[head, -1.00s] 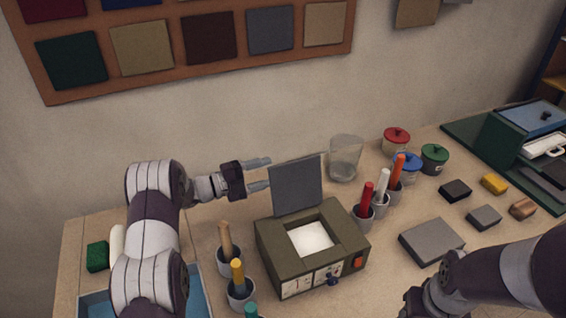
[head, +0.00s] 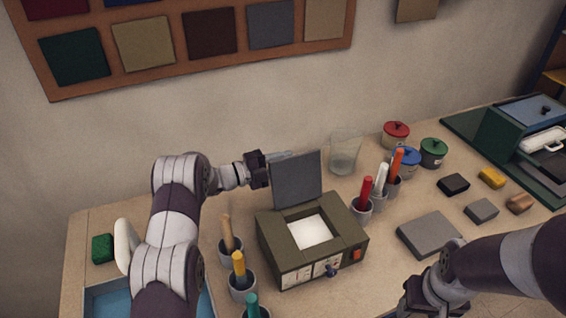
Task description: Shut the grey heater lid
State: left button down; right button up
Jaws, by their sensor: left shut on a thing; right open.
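The grey heater lid (head: 297,180) stands nearly upright at the back edge of the olive heater (head: 275,256). The heater's top opening shows a pale, bright inside (head: 310,232). My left gripper (head: 283,168) is shut on the lid at its upper left edge. One finger shows along the lid's top and the rest of the grip is partly hidden by the lid. My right gripper (head: 412,302) is low at the bottom right, open and away from the heater, with its fingertips hardly visible.
Cups with coloured-handled tools stand left of the heater (head: 242,284) and right of it (head: 360,210). A clear glass (head: 344,153) stands behind, right of the lid. Lidded pots (head: 396,134), a grey slab (head: 429,234) and small blocks lie right. A blue tray (head: 105,300) is front left.

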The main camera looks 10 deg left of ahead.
pick_arm(q)
jog(key=s+d+r+m+b, duration=0.1)
jog(key=s+d+m+b, duration=0.3)
jog(key=b, duration=0.9)
jog(key=shift+s+d+r+m, duration=0.2)
jog(key=shift+s+d+m, duration=0.05)
jog(key=shift+s+m, duration=1.15)
jog(key=shift+w, duration=0.1)
jog(key=c, duration=0.8)
grip_release()
jog(key=shift+a, duration=0.1)
jog(key=b+v, duration=0.3)
jog(key=v, duration=0.9)
jog(key=shift+s+a, duration=0.2)
